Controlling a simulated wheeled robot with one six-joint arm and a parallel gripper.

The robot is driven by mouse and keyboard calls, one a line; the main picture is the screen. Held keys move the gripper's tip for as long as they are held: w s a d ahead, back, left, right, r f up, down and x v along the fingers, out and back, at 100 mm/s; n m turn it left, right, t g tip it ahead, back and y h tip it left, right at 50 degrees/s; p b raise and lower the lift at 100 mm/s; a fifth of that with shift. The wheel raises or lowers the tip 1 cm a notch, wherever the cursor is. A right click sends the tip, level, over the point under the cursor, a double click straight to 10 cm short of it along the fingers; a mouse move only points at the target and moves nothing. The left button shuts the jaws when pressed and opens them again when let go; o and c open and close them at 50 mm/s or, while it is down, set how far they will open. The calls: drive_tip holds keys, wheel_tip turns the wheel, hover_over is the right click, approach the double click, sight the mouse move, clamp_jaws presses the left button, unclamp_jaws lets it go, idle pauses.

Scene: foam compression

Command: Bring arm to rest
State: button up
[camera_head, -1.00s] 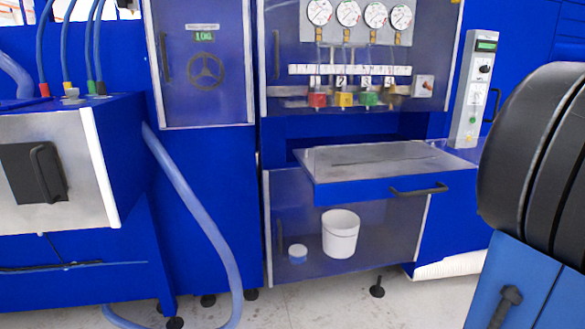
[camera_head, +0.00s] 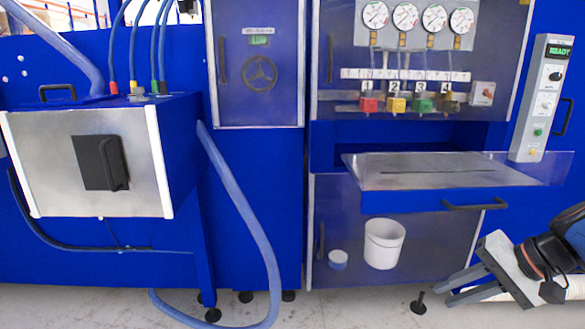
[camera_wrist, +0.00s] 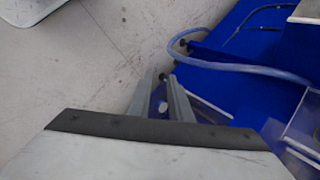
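My gripper (camera_head: 458,287) is at the lower right of the head view, low in front of the blue machine and to the right of the white bucket. Its two grey fingers point left and stand apart with nothing visible between them. In the wrist view the fingers (camera_wrist: 158,98) extend away from the camera over the pale floor, with a gap between them. The rest of my arm runs off the right edge of the head view.
A metal-topped drawer (camera_head: 420,172) juts from the machine above my gripper. A white bucket (camera_head: 383,243) and small cup (camera_head: 338,259) sit behind the clear lower panel. A blue hose (camera_head: 255,215) loops to the floor at left. A control box (camera_head: 541,98) reads READY.

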drive_tip(key=s+a+f+n+h, duration=0.4)
drive_tip(key=s+n+h, duration=0.2)
drive_tip(key=n, duration=0.1)
drive_tip(key=shift+s+f+n, duration=0.3)
drive_tip(key=shift+s+n, duration=0.1)
idle(0.3)
drive_tip(key=shift+a, duration=0.2)
idle(1.3)
